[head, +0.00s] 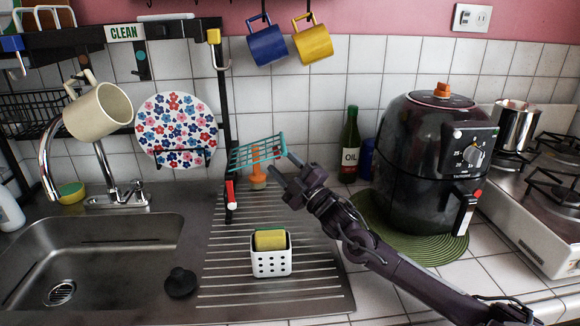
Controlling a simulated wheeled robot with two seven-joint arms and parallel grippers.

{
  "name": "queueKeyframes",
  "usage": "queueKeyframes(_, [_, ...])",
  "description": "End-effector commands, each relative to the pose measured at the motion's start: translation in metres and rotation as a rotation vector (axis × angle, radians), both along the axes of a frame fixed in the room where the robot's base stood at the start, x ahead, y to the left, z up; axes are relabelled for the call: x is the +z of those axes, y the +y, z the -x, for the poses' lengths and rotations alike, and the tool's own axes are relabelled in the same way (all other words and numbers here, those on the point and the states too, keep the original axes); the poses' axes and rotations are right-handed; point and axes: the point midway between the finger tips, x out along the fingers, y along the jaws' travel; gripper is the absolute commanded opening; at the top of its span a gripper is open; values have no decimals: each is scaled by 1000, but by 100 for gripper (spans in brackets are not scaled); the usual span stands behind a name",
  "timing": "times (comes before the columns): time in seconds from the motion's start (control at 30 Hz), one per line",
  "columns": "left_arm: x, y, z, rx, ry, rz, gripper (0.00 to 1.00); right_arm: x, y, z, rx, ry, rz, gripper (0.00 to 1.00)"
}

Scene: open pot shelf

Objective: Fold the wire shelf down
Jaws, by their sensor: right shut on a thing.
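A teal wire shelf (256,152) juts out from the lower part of the black rack post, above the drainboard, and slopes slightly upward to the right. My right gripper (283,166) reaches in from the lower right and is shut on the shelf's right end. The exact contact of the fingers with the wires is small and hard to make out. My left gripper is not in view.
An orange item (257,176) shows just under the shelf. A white sponge holder (271,257) stands on the drainboard. The black air fryer (425,150) and oil bottle (350,145) stand at the right. Mugs (268,45) hang above.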

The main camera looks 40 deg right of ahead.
Motion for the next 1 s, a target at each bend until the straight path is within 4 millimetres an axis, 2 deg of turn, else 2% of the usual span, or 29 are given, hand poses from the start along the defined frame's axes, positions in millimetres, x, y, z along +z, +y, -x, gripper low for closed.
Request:
queueKeyframes(0.03, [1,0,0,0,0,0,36,-6,8,0,21,16,2,35])
queueKeyframes(0.27, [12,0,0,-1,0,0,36,-9,3,19,17,11,-2,35])
queueKeyframes(0.37, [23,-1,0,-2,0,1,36,-12,-3,35,9,5,-6,35])
queueKeyframes(0.7, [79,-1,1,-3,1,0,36,-6,-13,100,0,2,-9,35])
queueKeyframes(0.9, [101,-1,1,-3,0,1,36,-7,-18,133,-3,-1,-7,35])
queueKeyframes(1.0, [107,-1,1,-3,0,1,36,-9,-19,144,-2,-3,-6,35])
